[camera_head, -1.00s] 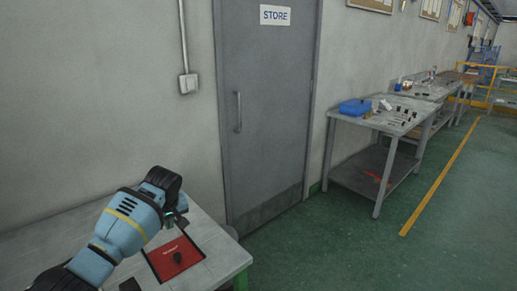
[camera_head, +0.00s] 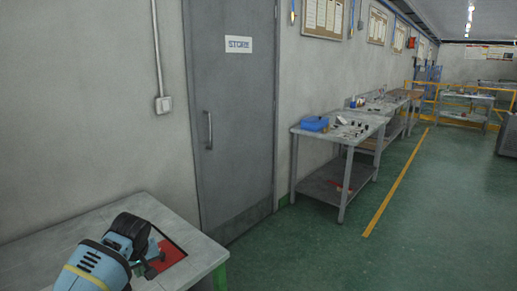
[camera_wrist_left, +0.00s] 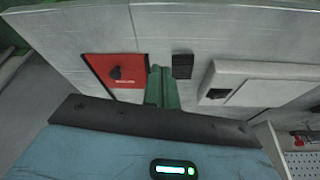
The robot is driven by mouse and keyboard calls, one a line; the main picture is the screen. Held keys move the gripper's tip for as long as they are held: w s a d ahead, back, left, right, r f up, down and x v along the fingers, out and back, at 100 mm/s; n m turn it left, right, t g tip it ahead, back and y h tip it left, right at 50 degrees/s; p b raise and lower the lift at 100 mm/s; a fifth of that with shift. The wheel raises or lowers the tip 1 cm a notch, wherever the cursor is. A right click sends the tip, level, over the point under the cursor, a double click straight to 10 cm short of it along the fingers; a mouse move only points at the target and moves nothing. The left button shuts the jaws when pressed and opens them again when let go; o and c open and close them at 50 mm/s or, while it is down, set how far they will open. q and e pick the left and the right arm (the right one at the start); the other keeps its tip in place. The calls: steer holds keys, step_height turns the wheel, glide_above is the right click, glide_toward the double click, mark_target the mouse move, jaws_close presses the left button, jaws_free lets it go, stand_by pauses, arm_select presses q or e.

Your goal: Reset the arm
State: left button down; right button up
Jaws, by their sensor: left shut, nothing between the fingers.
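My left arm comes in at the lower left of the head view, over a grey table (camera_head: 68,232). My left gripper (camera_head: 150,268) is small and partly hidden there, beside a red mat with a dark border (camera_head: 170,256). In the left wrist view my left gripper (camera_wrist_left: 162,86) shows green fingers shut together with nothing between them. A black block (camera_wrist_left: 182,66) lies just right of the fingertips. My right gripper is not in view.
A pale box-like object (camera_wrist_left: 265,82) lies at the right in the wrist view. A grey door (camera_head: 233,110) stands behind the table. Along the wall is a workbench (camera_head: 338,135) with a blue bin (camera_head: 314,124). The green floor (camera_head: 320,255) is clear.

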arm_select(q)
steer(key=s+d+f+m+h, duration=0.1)
steer(key=s+d+f+m, duration=0.2)
steer(key=s+d+f, duration=0.5)
steer(key=s+d+f+m+h, duration=0.1)
steer(key=s+d+f+m, duration=0.2)
steer(key=s+f, duration=0.65)
steer(key=s+r+m+g, duration=0.1)
steer(key=s+r+m, duration=0.15)
steer(key=s, duration=1.15)
steer(key=s+r+m, duration=0.1)
steer(key=s+r, duration=0.3)
steer(key=s, duration=1)
steer(key=w+d+f+t+h, duration=0.2)
steer(key=w+f+t, duration=0.4)
steer(key=f, duration=0.4)
steer(key=shift+w+t, duration=0.2)
steer(key=shift+t, duration=0.5)
